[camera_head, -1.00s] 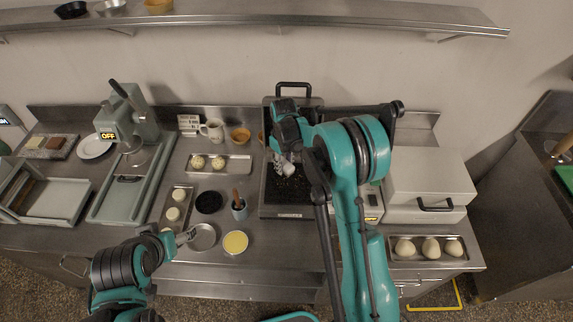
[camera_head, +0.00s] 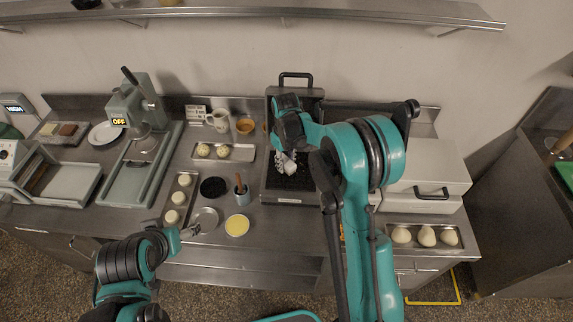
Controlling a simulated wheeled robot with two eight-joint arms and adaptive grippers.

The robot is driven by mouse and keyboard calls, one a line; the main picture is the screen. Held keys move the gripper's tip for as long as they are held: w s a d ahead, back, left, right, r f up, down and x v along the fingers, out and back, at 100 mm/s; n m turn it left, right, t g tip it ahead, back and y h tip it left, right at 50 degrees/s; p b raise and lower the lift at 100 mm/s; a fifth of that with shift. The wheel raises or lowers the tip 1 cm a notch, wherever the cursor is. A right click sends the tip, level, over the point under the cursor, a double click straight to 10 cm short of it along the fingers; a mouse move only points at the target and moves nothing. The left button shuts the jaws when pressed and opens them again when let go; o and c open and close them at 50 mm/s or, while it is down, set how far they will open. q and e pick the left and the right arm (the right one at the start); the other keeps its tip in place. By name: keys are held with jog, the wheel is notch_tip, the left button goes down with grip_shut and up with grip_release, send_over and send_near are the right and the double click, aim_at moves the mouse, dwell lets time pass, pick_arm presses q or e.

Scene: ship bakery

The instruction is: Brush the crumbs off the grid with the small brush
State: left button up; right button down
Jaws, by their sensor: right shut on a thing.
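The grid is the dark ribbed plate (camera_head: 282,183) of the open contact grill, behind the middle of the counter. My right gripper (camera_head: 287,164) is over this plate, pointing down, and is shut on a small pale thing. This looks like the small brush, but the gripper and arm hide most of it. I cannot tell whether it touches the plate. Crumbs are too small to make out clearly now. My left gripper (camera_head: 190,231) is low at the front left, close beside a round metal bowl (camera_head: 206,219); its jaws are too small to read.
The grill's raised lid (camera_head: 296,93) stands behind the plate. A cup (camera_head: 242,197) with a brown-handled tool, a yellow-filled bowl (camera_head: 237,225) and a black disc (camera_head: 213,188) stand to the left. A tray of pale rounds (camera_head: 425,247) lies at the right.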

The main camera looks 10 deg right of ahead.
aim_at(286, 161)
jog(key=shift+r, duration=0.55)
notch_tip(286, 161, up, 2)
jog(key=shift+r+p, duration=0.25)
jog(key=shift+p, duration=0.6)
jog(key=shift+r+p, duration=0.4)
jog(key=shift+r, duration=0.4)
